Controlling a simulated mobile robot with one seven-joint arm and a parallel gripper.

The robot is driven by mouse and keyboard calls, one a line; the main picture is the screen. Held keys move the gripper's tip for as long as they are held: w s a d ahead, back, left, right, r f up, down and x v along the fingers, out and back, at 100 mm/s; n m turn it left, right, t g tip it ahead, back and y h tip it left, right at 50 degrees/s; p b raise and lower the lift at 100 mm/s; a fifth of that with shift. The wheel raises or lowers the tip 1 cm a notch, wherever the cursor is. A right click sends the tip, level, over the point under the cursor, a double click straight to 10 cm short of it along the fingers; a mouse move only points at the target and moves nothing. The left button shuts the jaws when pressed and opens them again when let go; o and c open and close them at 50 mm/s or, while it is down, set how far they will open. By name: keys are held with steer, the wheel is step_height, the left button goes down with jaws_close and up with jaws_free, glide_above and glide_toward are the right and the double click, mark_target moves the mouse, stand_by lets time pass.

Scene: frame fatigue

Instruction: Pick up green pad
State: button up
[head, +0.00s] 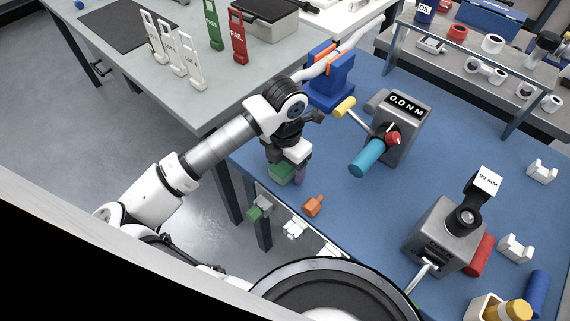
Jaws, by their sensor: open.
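A green block (279,174), which looks like the green pad, sits near the left front edge of the blue-topped bench. My gripper (286,168) points down right over it, open, with its fingers close around or beside it. The gripper's body hides the top of the block, and I cannot tell whether the fingers touch it. A small purple piece (300,173) shows just right of the block. A second green piece (263,203) with a grey part is at the bench's front edge, lower left.
An orange piece (313,204) lies close by on the blue bench (350,215). A torque tester (403,125) with a teal handle is to the right. A grey gauge block (440,235) stands further right.

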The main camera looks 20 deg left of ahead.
steer(key=c, duration=1.1)
steer(key=shift+o, duration=0.2)
steer(key=shift+r, duration=0.1)
step_height(320, 180, up, 20)
steer(key=b, duration=0.3)
steer(key=o, duration=0.4)
steer(key=c, duration=0.3)
steer(key=shift+w, duration=0.1)
